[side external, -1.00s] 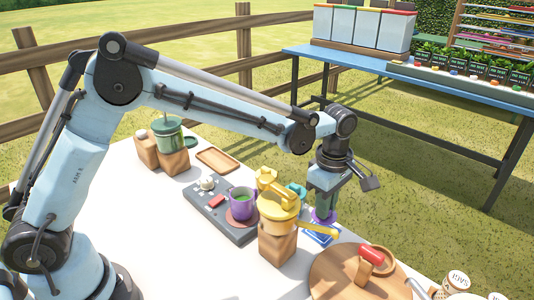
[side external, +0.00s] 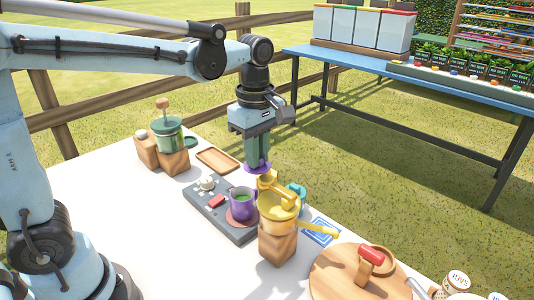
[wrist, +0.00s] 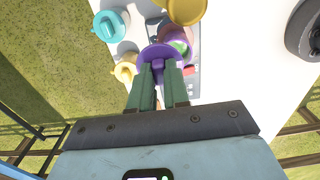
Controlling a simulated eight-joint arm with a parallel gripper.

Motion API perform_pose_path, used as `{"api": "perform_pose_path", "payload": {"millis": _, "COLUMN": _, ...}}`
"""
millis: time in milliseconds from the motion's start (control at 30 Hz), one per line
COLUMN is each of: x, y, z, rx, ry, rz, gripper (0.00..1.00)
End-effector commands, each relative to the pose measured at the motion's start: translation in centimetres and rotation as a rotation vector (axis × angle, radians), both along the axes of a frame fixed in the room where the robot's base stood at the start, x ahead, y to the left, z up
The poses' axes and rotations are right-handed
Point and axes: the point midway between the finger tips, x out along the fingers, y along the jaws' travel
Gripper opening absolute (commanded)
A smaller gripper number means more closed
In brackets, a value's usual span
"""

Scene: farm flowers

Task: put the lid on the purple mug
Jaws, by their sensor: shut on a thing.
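The purple mug (side external: 243,204), with green contents showing at its open top, stands upright on a round reddish coaster on a grey board. My gripper (side external: 257,160) is shut on the purple lid (side external: 257,167) and holds it in the air, appearing above and slightly right of the mug. In the wrist view the lid (wrist: 157,53) sits between the fingertips (wrist: 160,72), knob held. Behind it, the mug (wrist: 176,36) shows partly, its near side hidden by the lid.
A yellow pot (side external: 276,204) with a long handle stands on a wooden block, close right of the mug. The grey board (side external: 212,219) carries a red block (side external: 217,201) and a white knob. A green pot (side external: 167,138) and wooden tray (side external: 217,160) lie farther back.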

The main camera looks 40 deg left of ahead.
Motion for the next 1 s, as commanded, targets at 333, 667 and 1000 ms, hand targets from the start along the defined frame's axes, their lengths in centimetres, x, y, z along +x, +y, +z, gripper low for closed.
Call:
{"api": "perform_pose_path", "payload": {"millis": 333, "x": -2.8, "y": 2.4, "z": 0.4, "rx": 0.0, "ry": 0.0, "rz": 0.001, "gripper": 0.0}}
{"api": "perform_pose_path", "payload": {"millis": 667, "x": -2.8, "y": 2.4, "z": -1.9, "rx": 0.0, "ry": 0.0, "rz": 0.0, "gripper": 0.0}}
{"api": "perform_pose_path", "payload": {"millis": 1000, "x": -2.8, "y": 2.4, "z": -4.8, "rx": 0.0, "ry": 0.0, "rz": 0.0, "gripper": 0.0}}
